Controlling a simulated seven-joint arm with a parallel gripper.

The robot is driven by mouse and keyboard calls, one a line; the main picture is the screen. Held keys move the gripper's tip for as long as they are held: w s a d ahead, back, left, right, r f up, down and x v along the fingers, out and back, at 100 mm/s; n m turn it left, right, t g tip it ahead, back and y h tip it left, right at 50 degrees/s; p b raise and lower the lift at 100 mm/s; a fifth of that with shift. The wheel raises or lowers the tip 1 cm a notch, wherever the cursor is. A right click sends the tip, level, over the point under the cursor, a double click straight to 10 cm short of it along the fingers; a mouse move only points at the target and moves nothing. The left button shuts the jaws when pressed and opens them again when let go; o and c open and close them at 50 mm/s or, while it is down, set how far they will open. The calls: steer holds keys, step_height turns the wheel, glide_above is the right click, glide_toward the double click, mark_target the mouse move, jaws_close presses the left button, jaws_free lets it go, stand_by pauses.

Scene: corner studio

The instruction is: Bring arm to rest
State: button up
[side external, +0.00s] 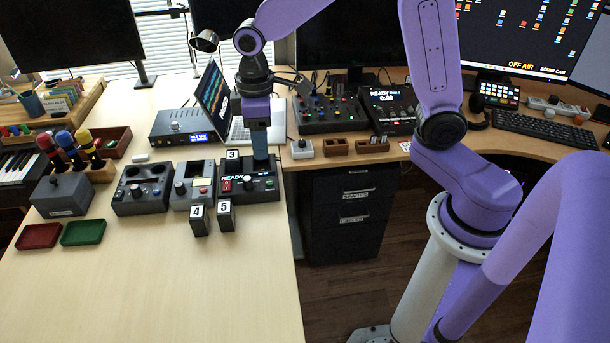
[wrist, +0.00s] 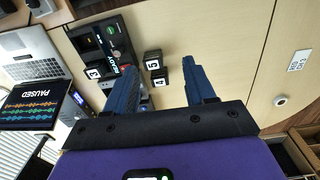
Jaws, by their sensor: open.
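My gripper (side external: 260,150) points down over the back of a dark control box (side external: 262,187) on the light wooden desk. I cannot tell whether its fingertips touch the box. In the wrist view, the two blue fingers of my gripper (wrist: 158,66) stand wide apart with nothing held between them. The control box (wrist: 110,42) shows left of the fingers there, its screen lit with READY in the side view. Small dark blocks numbered 4 (side external: 198,221) and 5 (side external: 226,217) stand in front of it, and a tag 3 (side external: 232,155) is at its back left.
Two more control boxes (side external: 142,189) (side external: 195,186) stand left of it, and an open laptop (side external: 217,98) is behind. Red (side external: 39,236) and green (side external: 83,232) trays lie far left. The front desk (side external: 170,290) is clear. A drawer cabinet (side external: 345,212) stands under the other desk.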

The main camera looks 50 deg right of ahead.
steer(key=s+d+r+n, duration=0.1)
steer(key=s+d+n, duration=0.1)
steer(key=s, duration=1)
steer(key=s+d+r+n, duration=0.1)
steer(key=s+d, duration=0.3)
steer(key=s, duration=0.8)
steer(key=shift+s+n, duration=0.4)
steer(key=shift+n, duration=0.1)
